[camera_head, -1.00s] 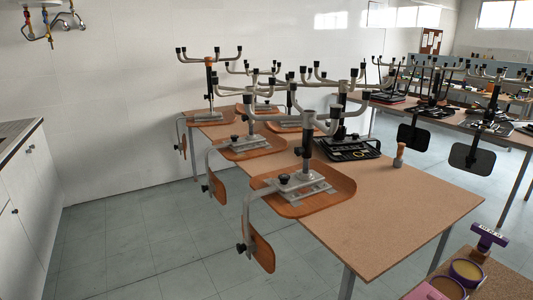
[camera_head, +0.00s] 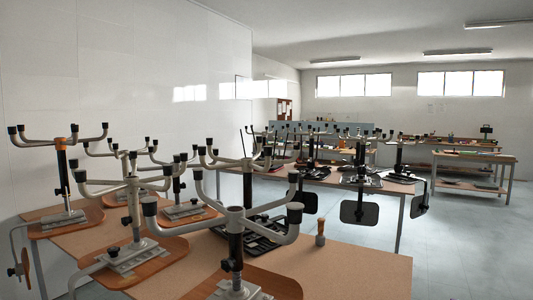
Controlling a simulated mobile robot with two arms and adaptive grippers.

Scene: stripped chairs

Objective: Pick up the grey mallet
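I cannot make out a grey mallet in the head view. A small upright object with a wood-coloured top (camera_head: 320,232) stands on the near brown table (camera_head: 350,270), towards its back right. It is too small to tell what it is. Neither of my grippers is in view.
Upturned chairs with wooden seats and grey metal legs (camera_head: 236,240) crowd the near table's left and middle. A black tray (camera_head: 255,235) lies behind them. A second table (camera_head: 320,177) holds more upturned chairs. Workbenches (camera_head: 475,157) stand at the back right. Floor (camera_head: 465,240) on the right is clear.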

